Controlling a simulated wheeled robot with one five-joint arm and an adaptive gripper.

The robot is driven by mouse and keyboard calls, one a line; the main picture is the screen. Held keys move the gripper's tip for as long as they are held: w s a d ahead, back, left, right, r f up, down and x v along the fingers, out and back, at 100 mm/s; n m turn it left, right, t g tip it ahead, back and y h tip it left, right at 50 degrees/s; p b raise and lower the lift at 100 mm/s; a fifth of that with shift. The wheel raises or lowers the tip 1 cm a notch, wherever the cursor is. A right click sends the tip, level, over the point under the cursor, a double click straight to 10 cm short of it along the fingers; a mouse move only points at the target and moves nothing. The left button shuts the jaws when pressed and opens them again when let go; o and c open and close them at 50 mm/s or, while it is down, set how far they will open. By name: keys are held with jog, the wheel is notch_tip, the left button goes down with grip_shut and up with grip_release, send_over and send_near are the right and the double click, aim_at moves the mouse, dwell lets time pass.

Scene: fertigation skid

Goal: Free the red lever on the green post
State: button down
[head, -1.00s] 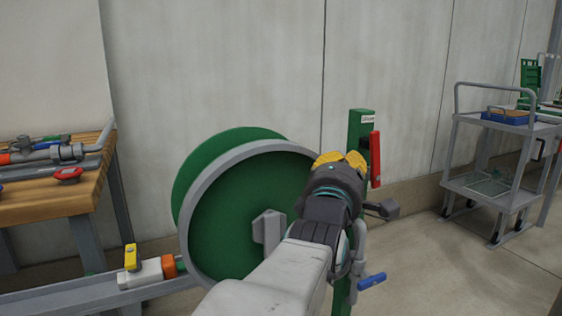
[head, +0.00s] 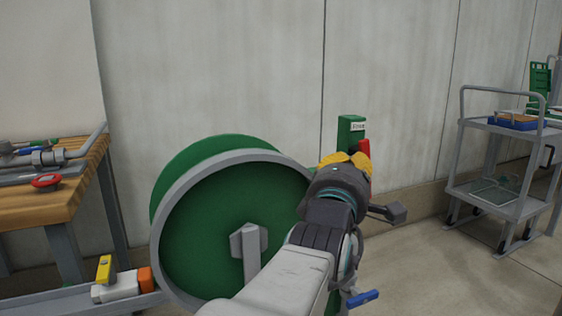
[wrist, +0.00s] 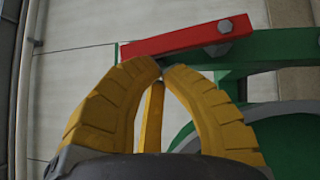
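The red lever (head: 364,147) shows at the right side of the green post (head: 350,140) in the head view, its lower part hidden behind my gripper (head: 346,160). In the wrist view the lever (wrist: 180,41) runs across the top, joined by a grey bolt to the green post (wrist: 285,50). My gripper's yellow fingers (wrist: 161,66) come together at their tips just below the lever in that picture. They look shut with nothing between them. Whether the tips touch the lever cannot be told.
A large green reel (head: 210,225) with a grey rim stands just left of my arm. A wooden bench (head: 50,205) with pipe parts is at far left. A grey cart (head: 490,195) stands at right, with open floor before it. The wall is behind the post.

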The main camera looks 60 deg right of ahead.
jog(key=shift+r, duration=0.15)
jog(key=m+p, duration=0.1)
jog(key=y+p, duration=0.1)
jog(key=p, duration=0.1)
jog(key=d+m+y+p, duration=0.1)
jog(key=p, duration=0.1)
jog(key=shift+s+r+m, duration=0.25)
jog(key=shift+s+m, duration=0.05)
jog(key=shift+s, duration=0.1)
jog(key=shift+w, duration=0.1)
